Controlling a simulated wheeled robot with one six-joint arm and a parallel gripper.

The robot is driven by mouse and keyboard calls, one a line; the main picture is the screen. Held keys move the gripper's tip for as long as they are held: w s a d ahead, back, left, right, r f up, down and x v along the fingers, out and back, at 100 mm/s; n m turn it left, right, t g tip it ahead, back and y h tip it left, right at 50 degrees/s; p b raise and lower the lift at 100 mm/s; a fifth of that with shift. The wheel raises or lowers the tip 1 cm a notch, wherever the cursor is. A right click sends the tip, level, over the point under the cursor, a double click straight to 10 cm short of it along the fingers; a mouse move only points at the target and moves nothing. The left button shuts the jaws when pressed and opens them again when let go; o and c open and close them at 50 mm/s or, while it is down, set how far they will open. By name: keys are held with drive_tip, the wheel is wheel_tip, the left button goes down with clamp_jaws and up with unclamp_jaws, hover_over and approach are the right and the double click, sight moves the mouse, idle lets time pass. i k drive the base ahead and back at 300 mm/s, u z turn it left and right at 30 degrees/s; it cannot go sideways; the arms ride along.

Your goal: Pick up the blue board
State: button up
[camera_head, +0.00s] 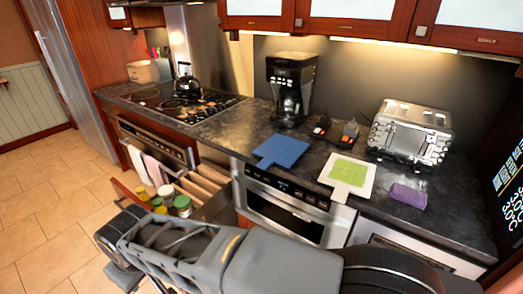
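The blue board (281,151) lies flat on the dark countertop, near its front edge, above the built-in microwave drawer. Its short handle points toward the front left. My grey arm stretches across the bottom of the head view, in front of the counter and below it. The dark part at the arm's left end may be my gripper, but its fingers cannot be made out. Nothing is seen touching the blue board.
A white board with a green top (348,172), a purple sponge-like block (408,196) and a silver toaster (411,132) are to the right. A coffee maker (290,88) stands behind the board. An open drawer (196,190) with jars juts out at left. A kettle (185,80) sits on the stove.

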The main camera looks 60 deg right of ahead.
sight(284, 151)
drive_tip(key=u, duration=0.65)
drive_tip(key=i, duration=0.6)
drive_tip(key=z, duration=2)
